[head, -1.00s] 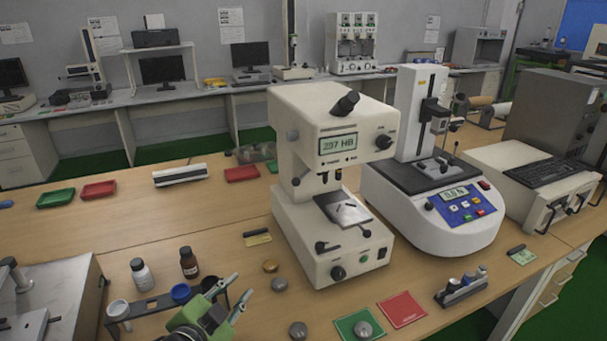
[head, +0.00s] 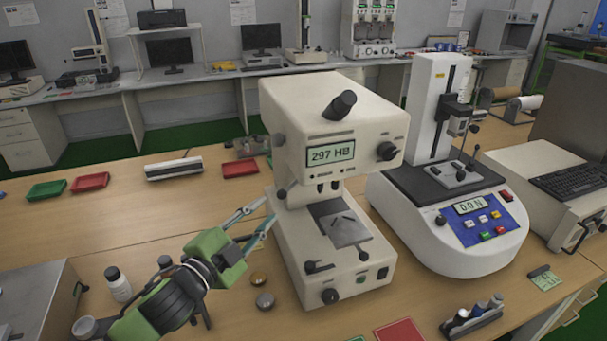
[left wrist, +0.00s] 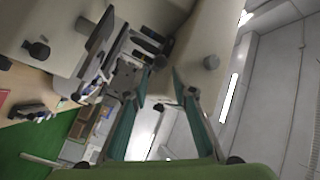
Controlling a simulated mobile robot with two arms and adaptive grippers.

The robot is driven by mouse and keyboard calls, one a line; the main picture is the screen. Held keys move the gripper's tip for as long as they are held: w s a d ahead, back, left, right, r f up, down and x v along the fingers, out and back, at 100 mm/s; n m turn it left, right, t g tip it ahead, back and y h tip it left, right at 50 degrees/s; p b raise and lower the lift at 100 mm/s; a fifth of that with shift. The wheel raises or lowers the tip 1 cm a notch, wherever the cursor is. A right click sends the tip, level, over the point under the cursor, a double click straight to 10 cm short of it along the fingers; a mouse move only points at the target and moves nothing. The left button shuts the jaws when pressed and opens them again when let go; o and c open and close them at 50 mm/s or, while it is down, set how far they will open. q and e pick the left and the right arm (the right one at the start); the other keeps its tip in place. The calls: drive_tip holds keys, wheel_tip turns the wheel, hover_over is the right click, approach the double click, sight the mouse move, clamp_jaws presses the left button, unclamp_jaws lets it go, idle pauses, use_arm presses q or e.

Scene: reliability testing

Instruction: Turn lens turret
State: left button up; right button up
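The cream hardness tester (head: 290,105) stands mid-bench with its display reading 297 HB. Its lens turret (head: 328,187), with short dark lenses, hangs under the head above the dark stage (head: 342,225). In the left wrist view, dark cylinders that look like the turret's lenses (left wrist: 150,43) show just beyond the fingertips. My green left gripper (head: 266,213) is at the left side of the tester, fingers pointing at its column. The fingers are apart and empty in the left wrist view (left wrist: 162,76). Contact with the tester cannot be told. My right gripper is not in view.
A white force tester (head: 450,215) stands close on the right. Metal discs (head: 265,301) lie on the bench left of the tester base. Red (head: 90,181) and green (head: 46,189) trays lie at the back left.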

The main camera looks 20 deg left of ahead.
sight(279, 194)
use_arm(q)
drive_tip(key=p+x, duration=0.1)
drive_tip(key=x, duration=0.1)
drive_tip(key=r+p+x, duration=0.1)
drive_tip(key=x, duration=0.1)
drive_tip(key=shift+w, duration=0.2)
drive_tip(key=x, duration=0.3)
drive_tip(key=p+x, duration=0.1)
drive_tip(key=x, duration=0.4)
drive_tip(key=shift+w+d+f+p, duration=0.15)
drive_tip(key=shift+w+f+p, duration=0.15)
drive_tip(key=shift+f+p, duration=0.1)
clamp_jaws()
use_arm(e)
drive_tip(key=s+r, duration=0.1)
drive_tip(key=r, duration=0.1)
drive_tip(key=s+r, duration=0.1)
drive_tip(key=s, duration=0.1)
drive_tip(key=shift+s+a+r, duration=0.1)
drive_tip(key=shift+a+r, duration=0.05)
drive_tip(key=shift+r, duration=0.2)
